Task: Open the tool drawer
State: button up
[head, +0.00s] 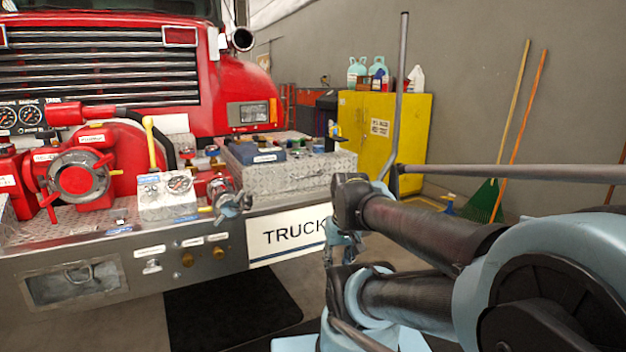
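No part in the head view is clearly labelled as the tool drawer. My gripper (341,255) hangs beside the right end of the TRUCK sign, apart from the ring handle. My arm partly hides it, and its finger gap is too small to judge.
The red pump (85,178), a gauge block (165,198) and valves crowd the bumper top. The white TRUCK sign (287,233) hangs on its front. A black mat (232,309) lies on the floor. A yellow cabinet (405,135) and brooms stand by the wall.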

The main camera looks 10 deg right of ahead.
jog(key=w+a+r+m+t+y, duration=0.1)
jog(key=w+a+r+y, duration=0.1)
jog(key=w, duration=0.4)
jog(key=w+a+r+m+t+y, duration=0.1)
jog(key=w+a+r+m, duration=0.1)
jog(key=w, duration=0.4)
jog(key=m+t+y, duration=0.1)
jog(key=m+t, duration=0.9)
jog(key=m, duration=0.1)
send_near(314, 176)
jog(key=x, duration=1)
jog(key=shift+w+a+f, duration=0.1)
jog(key=shift+w+a, duration=0.1)
jog(key=shift+w, duration=0.1)
grip_shut()
